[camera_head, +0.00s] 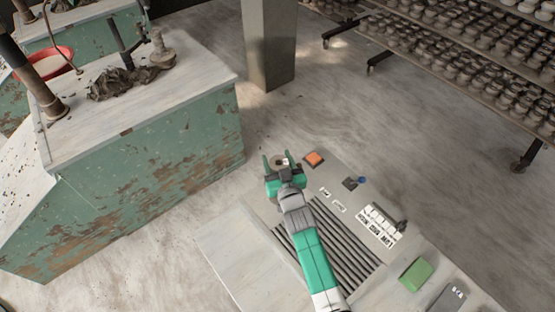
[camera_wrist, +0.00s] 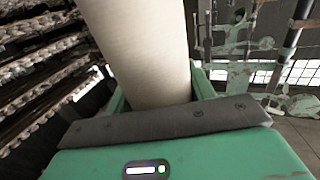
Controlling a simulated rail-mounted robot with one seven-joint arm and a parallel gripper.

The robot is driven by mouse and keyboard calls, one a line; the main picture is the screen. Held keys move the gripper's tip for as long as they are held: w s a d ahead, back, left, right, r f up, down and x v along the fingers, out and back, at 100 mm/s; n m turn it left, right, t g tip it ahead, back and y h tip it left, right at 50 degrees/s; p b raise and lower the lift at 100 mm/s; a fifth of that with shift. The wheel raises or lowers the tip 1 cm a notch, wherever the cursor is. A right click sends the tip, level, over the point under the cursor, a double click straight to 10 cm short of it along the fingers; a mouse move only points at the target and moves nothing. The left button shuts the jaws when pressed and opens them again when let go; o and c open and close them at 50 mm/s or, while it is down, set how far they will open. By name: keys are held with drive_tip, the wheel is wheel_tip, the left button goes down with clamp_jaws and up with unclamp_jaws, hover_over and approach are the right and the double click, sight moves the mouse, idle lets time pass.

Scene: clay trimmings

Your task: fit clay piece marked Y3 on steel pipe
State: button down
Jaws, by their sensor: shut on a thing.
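My gripper (camera_head: 279,162) is shut on a pale clay piece (camera_wrist: 140,45), seen in the wrist view as a beige cylinder between the green fingers. In the head view only a small greyish part of it shows between the fingertips, above the far left end of the work table. No Y3 mark can be read on it. A dark brown upright pipe (camera_head: 37,78) with a round foot stands on the green cabinet at the left. A thinner dark upright (camera_head: 121,47) stands further back; I cannot tell which is the steel pipe.
The peeling green cabinet (camera_head: 150,165) carries dark clay scraps (camera_head: 122,82). The work table (camera_head: 232,250) has dark slats, an orange block (camera_head: 314,158), white tags (camera_head: 380,226) and a green block (camera_head: 416,274). A pillar (camera_head: 268,45) and pot racks (camera_head: 470,50) stand behind. Floor is clear between cabinet and table.

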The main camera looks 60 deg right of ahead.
drive_tip(key=shift+f+b, duration=0.55)
drive_tip(key=shift+f, duration=0.35)
drive_tip(key=shift+f+b, duration=1.8)
drive_tip(key=shift+b, duration=0.05)
idle(0.8)
drive_tip(key=shift+c, duration=2.3)
unclamp_jaws()
drive_tip(key=shift+d, duration=0.1)
drive_tip(key=p+v, duration=0.1)
drive_tip(key=v, duration=0.7)
drive_tip(key=shift+w, duration=0.1)
